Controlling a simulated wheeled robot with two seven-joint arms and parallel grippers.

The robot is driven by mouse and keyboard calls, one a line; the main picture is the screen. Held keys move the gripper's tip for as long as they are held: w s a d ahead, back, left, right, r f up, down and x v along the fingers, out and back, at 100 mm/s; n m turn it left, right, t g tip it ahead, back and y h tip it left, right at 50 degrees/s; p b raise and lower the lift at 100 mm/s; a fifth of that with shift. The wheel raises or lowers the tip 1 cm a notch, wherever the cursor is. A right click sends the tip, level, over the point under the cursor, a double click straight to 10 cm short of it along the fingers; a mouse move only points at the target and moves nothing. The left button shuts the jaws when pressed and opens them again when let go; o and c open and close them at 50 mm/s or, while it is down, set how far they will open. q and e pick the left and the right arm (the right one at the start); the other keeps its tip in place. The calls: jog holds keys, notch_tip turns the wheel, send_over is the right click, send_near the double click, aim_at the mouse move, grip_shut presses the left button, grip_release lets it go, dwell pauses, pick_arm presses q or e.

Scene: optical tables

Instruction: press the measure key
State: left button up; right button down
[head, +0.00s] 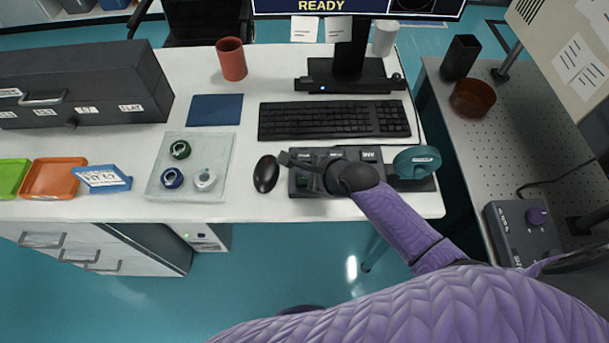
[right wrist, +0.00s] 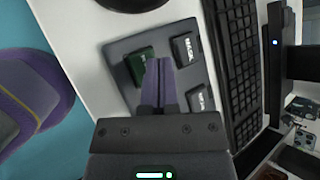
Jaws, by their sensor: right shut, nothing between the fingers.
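The keypad (head: 300,185) is a dark grey box at the table's front edge, right of the mouse. In the right wrist view, the keypad (right wrist: 125,45) shows a green key (right wrist: 138,66) and black keys with white labels, one at the upper right (right wrist: 185,50) and one lower down (right wrist: 199,98). I cannot read the labels surely. My right gripper (head: 285,158) is shut and empty over the keypad, partly hiding it in the head view. In the right wrist view its fingertips (right wrist: 158,62) overlap the green key's right edge; contact cannot be told. My left gripper is not in view.
A keyboard (head: 335,121) lies behind the keypad, and a mouse (head: 266,174) is left of it. A teal round thing (head: 417,161) stands at the right. The monitor (head: 345,6) reads READY.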

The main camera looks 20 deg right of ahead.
jog(key=shift+f, duration=0.1)
dwell(0.4)
jog(key=shift+f, duration=0.35)
jog(key=shift+f, duration=0.4)
dwell(0.5)
jog(key=shift+r+p, duration=0.75)
jog(key=shift+r, duration=0.1)
notch_tip(320, 180, up, 5)
jog(key=p, duration=0.5)
jog(key=shift+r+p, duration=0.15)
jog(key=shift+p, duration=0.25)
jog(key=shift+f, duration=0.2)
